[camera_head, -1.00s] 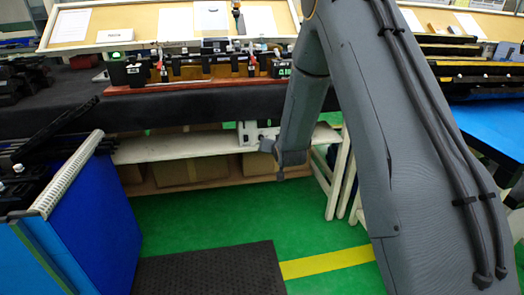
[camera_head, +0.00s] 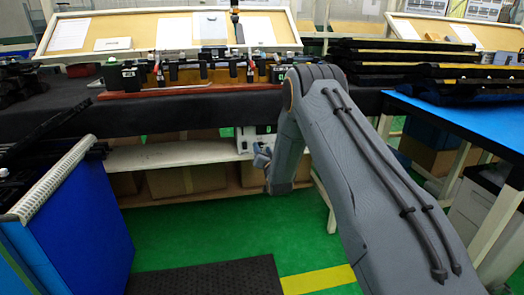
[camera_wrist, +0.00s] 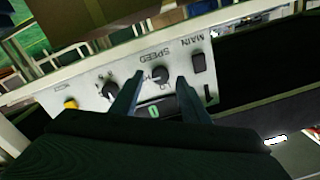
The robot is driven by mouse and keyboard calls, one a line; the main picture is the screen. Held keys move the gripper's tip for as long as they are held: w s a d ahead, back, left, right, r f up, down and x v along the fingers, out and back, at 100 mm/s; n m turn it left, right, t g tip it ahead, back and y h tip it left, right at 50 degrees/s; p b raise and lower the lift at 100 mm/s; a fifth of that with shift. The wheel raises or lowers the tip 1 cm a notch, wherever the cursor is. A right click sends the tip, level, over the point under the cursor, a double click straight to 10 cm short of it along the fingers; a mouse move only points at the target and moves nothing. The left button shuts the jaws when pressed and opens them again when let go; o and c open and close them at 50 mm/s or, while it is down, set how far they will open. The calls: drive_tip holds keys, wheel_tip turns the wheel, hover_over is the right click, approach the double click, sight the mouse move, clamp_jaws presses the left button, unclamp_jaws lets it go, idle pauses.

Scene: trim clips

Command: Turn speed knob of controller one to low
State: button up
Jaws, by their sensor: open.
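In the wrist view a light grey controller panel (camera_wrist: 88,88) appears upside down, with the labels SPEED and MAIN. The black speed knob (camera_wrist: 160,74) is beside the SPEED label; its pointer setting is too small to read. My gripper (camera_wrist: 160,76) is open, its two dark fingers on either side of the speed knob in the picture. I cannot tell whether they touch it. In the head view the controller (camera_head: 244,140) is a small white box under the bench edge, with my gripper (camera_head: 262,156) close in front, partly covering it. No controller number is legible.
The panel also holds another black knob (camera_wrist: 110,90), a yellow button (camera_wrist: 70,104), a black main switch (camera_wrist: 198,62) and a display with a green digit (camera_wrist: 152,112). The dark bench (camera_head: 70,118) overhangs a white shelf (camera_head: 170,153). Green floor is open below.

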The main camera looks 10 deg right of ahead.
drive_tip(key=shift+w, duration=0.55)
clamp_jaws()
drive_tip(key=c, duration=1.1)
unclamp_jaws()
